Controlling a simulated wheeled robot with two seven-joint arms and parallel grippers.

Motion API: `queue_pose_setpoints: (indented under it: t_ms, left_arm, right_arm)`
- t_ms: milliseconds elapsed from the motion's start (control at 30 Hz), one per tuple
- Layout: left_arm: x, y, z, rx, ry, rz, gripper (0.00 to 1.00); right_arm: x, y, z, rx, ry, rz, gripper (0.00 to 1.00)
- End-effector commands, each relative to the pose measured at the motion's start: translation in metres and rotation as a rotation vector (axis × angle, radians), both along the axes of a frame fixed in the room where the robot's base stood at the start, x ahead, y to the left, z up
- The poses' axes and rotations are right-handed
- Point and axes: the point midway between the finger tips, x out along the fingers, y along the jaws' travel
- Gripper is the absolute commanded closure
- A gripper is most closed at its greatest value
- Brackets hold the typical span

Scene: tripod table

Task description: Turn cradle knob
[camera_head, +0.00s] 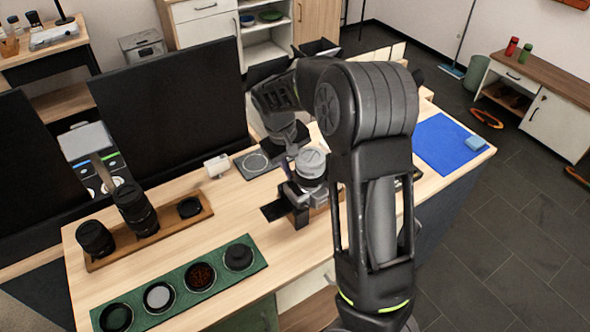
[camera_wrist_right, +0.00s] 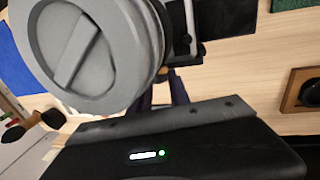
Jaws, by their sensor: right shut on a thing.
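A grey round-topped cylinder (camera_head: 312,163) stands in a dark cradle (camera_head: 302,192) on the wooden table. In the right wrist view the cylinder's round top (camera_wrist_right: 92,45), with a raised bar across it, fills the upper left, and a dark part of the cradle (camera_wrist_right: 185,35) shows beside it. My right gripper (camera_wrist_right: 163,90) has its dark fingers reaching in beside the cradle, shut on what appears to be the cradle knob. The knob itself is hidden by the fingers and the cylinder. My left gripper is in neither view.
A green tray (camera_head: 215,295) with round pieces and a wooden tray (camera_head: 160,237) with black lenses lie left of the cradle. Black monitors (camera_head: 170,110) stand behind. A blue mat (camera_head: 440,145) lies at the right. Bare wood lies between the green tray and the cradle.

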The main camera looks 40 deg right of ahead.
Motion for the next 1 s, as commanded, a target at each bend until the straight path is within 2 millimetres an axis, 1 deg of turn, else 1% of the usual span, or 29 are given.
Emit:
queue_pose_setpoints:
  t_ms: [67,200,533,800,1000]
  left_arm:
    - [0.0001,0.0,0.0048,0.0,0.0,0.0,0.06]
    - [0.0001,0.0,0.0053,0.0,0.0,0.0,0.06]
    - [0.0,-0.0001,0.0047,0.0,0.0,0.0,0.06]
    - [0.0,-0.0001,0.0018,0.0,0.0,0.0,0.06]
    - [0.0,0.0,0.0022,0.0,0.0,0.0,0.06]
  right_arm:
    - [-0.0012,-0.0028,0.0021,0.059,-0.007,-0.008,1.0]
    - [-0.0013,-0.0034,0.0009,0.153,-0.016,-0.005,1.0]
    - [-0.001,-0.0035,0.0003,0.176,-0.018,-0.002,1.0]
    - [-0.0016,-0.0069,-0.0008,0.355,-0.037,-0.005,1.0]
    - [-0.001,-0.0054,0.0002,0.364,-0.038,0.001,1.0]
